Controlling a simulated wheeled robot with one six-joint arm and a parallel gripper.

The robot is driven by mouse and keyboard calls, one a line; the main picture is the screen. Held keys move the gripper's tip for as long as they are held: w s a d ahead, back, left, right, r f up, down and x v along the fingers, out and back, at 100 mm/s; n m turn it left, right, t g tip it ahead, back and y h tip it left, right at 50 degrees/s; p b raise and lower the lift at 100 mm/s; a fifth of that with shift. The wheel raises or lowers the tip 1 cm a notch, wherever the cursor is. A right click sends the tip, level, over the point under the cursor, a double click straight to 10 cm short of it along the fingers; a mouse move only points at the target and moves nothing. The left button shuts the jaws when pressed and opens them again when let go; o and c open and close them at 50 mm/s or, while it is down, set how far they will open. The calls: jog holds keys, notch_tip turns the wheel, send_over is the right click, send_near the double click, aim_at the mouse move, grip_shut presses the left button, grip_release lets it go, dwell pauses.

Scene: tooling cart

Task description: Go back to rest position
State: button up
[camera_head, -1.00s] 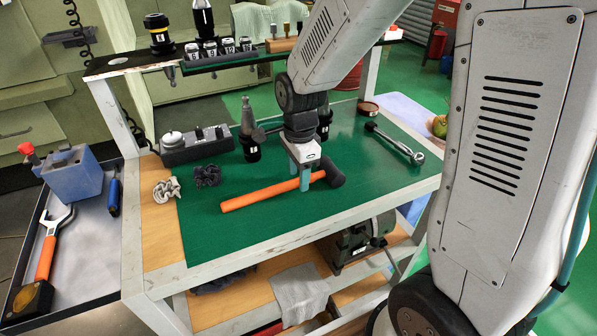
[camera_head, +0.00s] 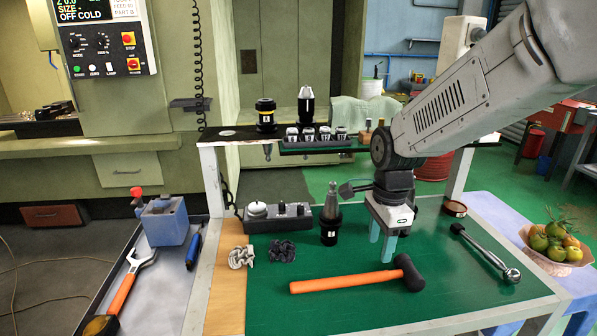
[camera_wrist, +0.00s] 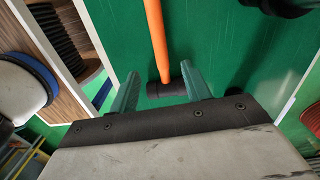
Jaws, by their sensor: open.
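My gripper (camera_head: 381,250) is open and empty, its two teal fingers pointing down above the green mat of the cart. A mallet with an orange handle (camera_head: 340,282) and black head (camera_head: 410,272) lies on the mat below and in front of the fingers, apart from them. In the wrist view, the black mallet head (camera_wrist: 166,88) shows between and beyond the open fingers (camera_wrist: 160,92), with the orange handle (camera_wrist: 155,40) running away from it.
A dark tool holder (camera_head: 330,222) stands left of my gripper, and a ratchet (camera_head: 487,252) lies to the right. A grey block with a dial (camera_head: 278,217) sits at the back left. The cart's raised shelf (camera_head: 230,133) holds collets and holders. A fruit bowl (camera_head: 553,258) stands far right.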

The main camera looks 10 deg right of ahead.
jog(key=shift+s+n, duration=0.3)
jog(key=shift+n, duration=0.4)
jog(key=s+d+r+n, duration=0.1)
jog(key=s+r+n, duration=0.2)
jog(key=s+n, duration=0.2)
jog(key=s+d+r+n+t, duration=0.1)
jog(key=s+r+n, duration=0.2)
jog(key=s, duration=0.6)
jog(key=s+d+r+n, duration=0.1)
jog(key=s+r+n, duration=0.2)
jog(key=s+n, duration=0.4)
jog(key=shift+s+n, duration=0.2)
jog(key=shift+n, duration=0.3)
